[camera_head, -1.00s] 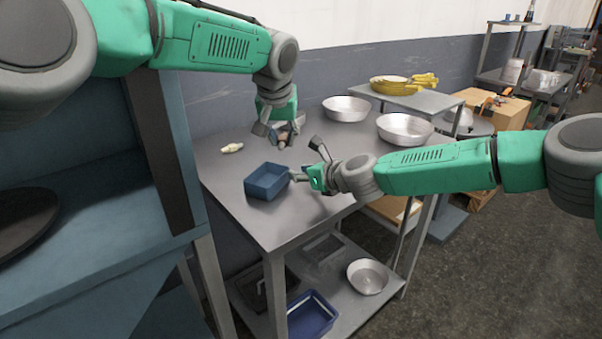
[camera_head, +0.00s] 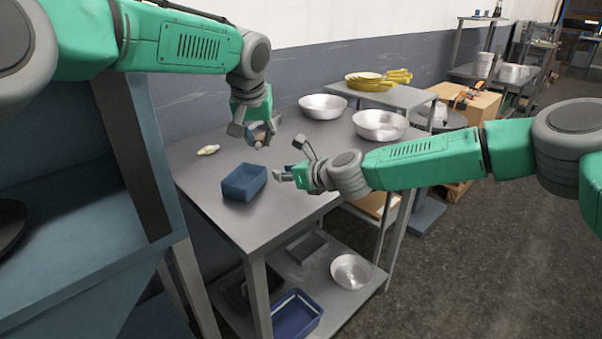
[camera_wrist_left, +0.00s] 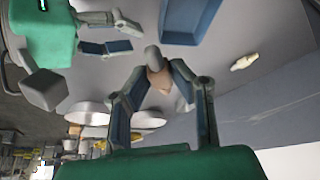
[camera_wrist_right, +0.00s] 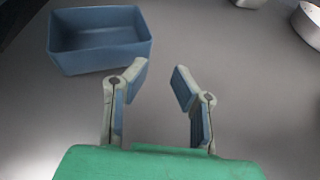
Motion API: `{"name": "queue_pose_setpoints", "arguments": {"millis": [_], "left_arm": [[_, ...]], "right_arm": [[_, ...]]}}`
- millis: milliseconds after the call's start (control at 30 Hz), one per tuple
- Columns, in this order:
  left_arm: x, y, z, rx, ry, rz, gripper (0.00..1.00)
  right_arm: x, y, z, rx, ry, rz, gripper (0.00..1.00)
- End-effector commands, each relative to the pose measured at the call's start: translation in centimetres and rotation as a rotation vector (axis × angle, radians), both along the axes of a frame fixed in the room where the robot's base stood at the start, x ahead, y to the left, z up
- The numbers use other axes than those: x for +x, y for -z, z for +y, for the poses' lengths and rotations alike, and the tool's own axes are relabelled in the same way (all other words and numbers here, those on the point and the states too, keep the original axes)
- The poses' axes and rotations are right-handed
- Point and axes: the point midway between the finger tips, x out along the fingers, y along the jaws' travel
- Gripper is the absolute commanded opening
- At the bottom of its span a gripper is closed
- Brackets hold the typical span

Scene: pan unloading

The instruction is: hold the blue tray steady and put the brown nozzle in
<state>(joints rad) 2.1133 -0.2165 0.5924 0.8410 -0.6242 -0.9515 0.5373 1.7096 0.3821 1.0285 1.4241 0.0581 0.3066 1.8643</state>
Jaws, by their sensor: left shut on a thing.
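The blue tray (camera_head: 244,184) is upright and empty on the grey table. It also shows in the right wrist view (camera_wrist_right: 100,55) and partly in the left wrist view (camera_wrist_left: 190,20). My left gripper (camera_head: 258,138) is shut on the brown nozzle (camera_wrist_left: 160,79), behind the tray. The nozzle has a brown body and a grey end, and the fingers partly hide it. My right gripper (camera_wrist_right: 160,80) is open and empty, just to the right of the tray in the head view. A gap separates its fingers from the tray wall.
A cream-coloured small part (camera_head: 208,150) lies on the table left of my left gripper. Two metal pans (camera_head: 323,106) (camera_head: 380,124) stand at the back right. The lower shelf holds another pan (camera_head: 351,271) and a darker blue tray (camera_head: 296,316).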

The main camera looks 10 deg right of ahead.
Motion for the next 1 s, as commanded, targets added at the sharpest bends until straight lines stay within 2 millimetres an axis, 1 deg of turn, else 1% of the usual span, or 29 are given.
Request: {"name": "queue_pose_setpoints", "arguments": {"millis": [100, 300, 467, 600, 1000], "left_arm": [[0.0, 0.0, 0.0, 0.000, 0.000, -0.001, 0.00], [0.0, 0.0, 0.1, -0.001, -0.001, 0.000, 0.00], [0.1, 0.0, 0.1, -0.001, -0.001, 0.000, 0.00], [0.1, 0.0, 0.1, -0.001, -0.001, 0.000, 0.00], [0.0, 0.0, 0.1, -0.001, 0.000, 0.000, 0.00]], "right_arm": [[-1.8, -1.0, -1.4, 0.001, 0.000, 0.000, 0.22], [-4.8, -2.4, -3.4, 0.000, 0.000, 0.001, 0.22], [-6.4, -3.2, -4.4, -0.002, 0.000, 0.002, 0.22], [-7.0, -3.5, -4.8, -0.003, 0.000, 0.002, 0.22], [-7.1, -3.5, -4.9, -0.004, -0.002, 0.002, 0.22]]}}
